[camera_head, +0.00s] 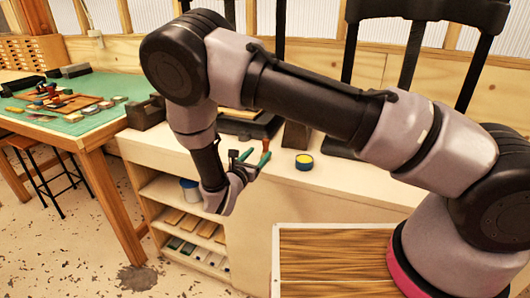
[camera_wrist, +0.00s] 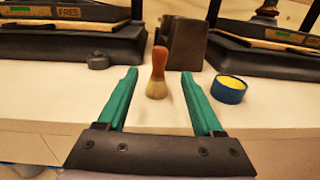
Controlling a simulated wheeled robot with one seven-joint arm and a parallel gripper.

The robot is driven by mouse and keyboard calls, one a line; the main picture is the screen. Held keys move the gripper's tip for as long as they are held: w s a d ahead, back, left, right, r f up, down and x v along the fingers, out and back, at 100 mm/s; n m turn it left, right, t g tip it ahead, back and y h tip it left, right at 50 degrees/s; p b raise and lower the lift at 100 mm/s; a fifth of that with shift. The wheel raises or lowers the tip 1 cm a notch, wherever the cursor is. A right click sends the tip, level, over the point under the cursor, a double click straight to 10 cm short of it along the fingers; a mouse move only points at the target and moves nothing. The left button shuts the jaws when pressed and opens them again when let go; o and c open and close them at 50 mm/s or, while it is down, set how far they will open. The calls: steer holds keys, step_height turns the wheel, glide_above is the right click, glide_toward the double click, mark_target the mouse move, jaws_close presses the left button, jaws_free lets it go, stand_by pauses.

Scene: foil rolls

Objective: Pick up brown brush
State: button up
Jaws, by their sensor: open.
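The brown brush (camera_wrist: 157,75) stands upright on the pale counter, with a reddish-brown handle on top and paler bristles below. In the head view its handle (camera_head: 265,144) shows just beyond my fingers. My gripper (camera_wrist: 160,74) has two green fingers spread apart, with nothing held. In the wrist view the brush appears in the gap between the fingertips, a little nearer the left one, with space on both sides. In the head view my gripper (camera_head: 256,157) is over the counter's front part. How deep the brush sits between the fingers is hard to tell.
A blue tin with yellow contents (camera_wrist: 229,89) stands right of the brush. A dark block (camera_wrist: 184,45) is behind it, with dark presses (camera_wrist: 60,42) at both sides. The counter's front edge is close below. A green-topped table (camera_head: 75,122) stands left.

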mark_target(264, 146)
steer(key=shift+x, duration=3.5)
steer(key=shift+a+r, duration=0.1)
steer(key=shift+r, duration=0.05)
jaws_close()
